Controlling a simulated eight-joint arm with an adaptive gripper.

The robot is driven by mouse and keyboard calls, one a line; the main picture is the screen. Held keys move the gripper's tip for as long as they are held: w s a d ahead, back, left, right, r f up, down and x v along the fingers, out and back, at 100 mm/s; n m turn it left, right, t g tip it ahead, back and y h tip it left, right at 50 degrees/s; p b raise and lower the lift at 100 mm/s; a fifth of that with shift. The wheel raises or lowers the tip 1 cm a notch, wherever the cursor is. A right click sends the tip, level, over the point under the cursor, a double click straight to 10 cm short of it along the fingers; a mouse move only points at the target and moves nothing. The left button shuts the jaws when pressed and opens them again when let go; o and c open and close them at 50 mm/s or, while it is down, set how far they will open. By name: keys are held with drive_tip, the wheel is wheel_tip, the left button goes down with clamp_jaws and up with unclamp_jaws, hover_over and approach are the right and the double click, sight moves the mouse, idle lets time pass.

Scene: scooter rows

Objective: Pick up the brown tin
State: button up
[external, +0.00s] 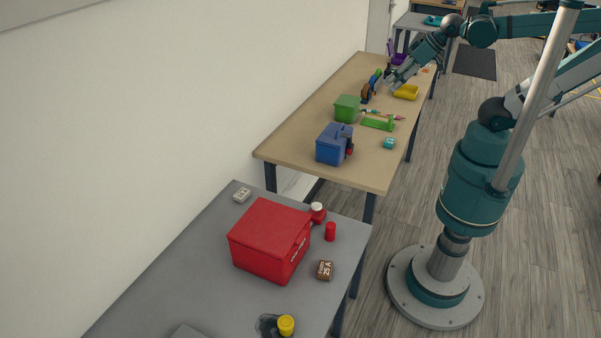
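A small brown box-like thing with a pale "25 A" label (325,270) sits on the grey table in the foreground, right of the large red box. It is the clearest match for the brown tin. Another brown, rounded thing (367,93) stands on the tan table, beside a blue and green item; it is too small to identify. My gripper (394,84) is over the far part of the tan table, left of the yellow tray and far from the labelled brown thing. Its fingers point down and left; whether they are open or shut is too small to tell.
The red box (268,238) stands on the grey table (205,250), with a red cylinder (330,231) and a yellow-capped item (286,325) nearby. The tan table (290,140) holds a blue box (331,148), a green box (346,108) and a yellow tray (406,92).

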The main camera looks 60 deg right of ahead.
drive_tip(key=shift+o, duration=0.5)
drive_tip(key=shift+a, duration=0.1)
drive_tip(key=w+a+n+g+y, duration=0.1)
drive_tip(key=w+a+n, duration=0.3)
drive_tip(key=a, duration=0.7)
drive_tip(key=w+a+f+n+g, duration=0.1)
drive_tip(key=w+a+n+g, duration=0.2)
drive_tip(key=a, duration=0.8)
drive_tip(key=w+a+n+y, duration=0.1)
drive_tip(key=w+a+n, duration=0.35)
drive_tip(key=a, duration=0.65)
drive_tip(key=n+g+h, duration=0.2)
drive_tip(key=n+g, duration=0.1)
drive_tip(key=n, duration=0.6)
hover_over(325, 268)
wheel_tip(325, 268, down, 19)
drive_tip(key=shift+f, duration=0.1)
drive_tip(key=shift+f+b, duration=0.45)
drive_tip(key=shift+f, duration=2.95)
